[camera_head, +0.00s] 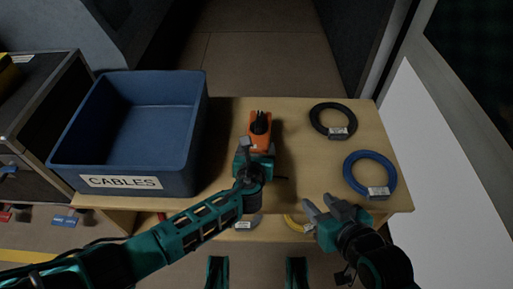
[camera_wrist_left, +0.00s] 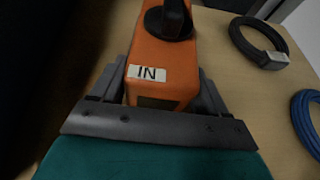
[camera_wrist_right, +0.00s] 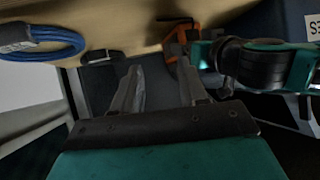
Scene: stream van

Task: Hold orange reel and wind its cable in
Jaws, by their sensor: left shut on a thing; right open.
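The orange reel (camera_head: 260,143) stands on the wooden table in the middle of the head view, with a black knob or crank (camera_wrist_left: 168,20) on top. A white label on it reads "IN" in the left wrist view. My left gripper (camera_head: 245,150) is shut on the near end of the reel (camera_wrist_left: 160,60), one finger on each side. My right gripper (camera_head: 322,210) is open and empty near the table's front edge, to the right of the reel. In the right wrist view the orange reel (camera_wrist_right: 172,52) shows partly behind my left arm. Its cable is not clearly visible.
A blue crate (camera_head: 202,120) labelled "CABLES" stands left of the reel. A black cable coil (camera_head: 313,117) and a blue cable coil (camera_head: 347,172) lie on the right of the table (camera_head: 300,170).

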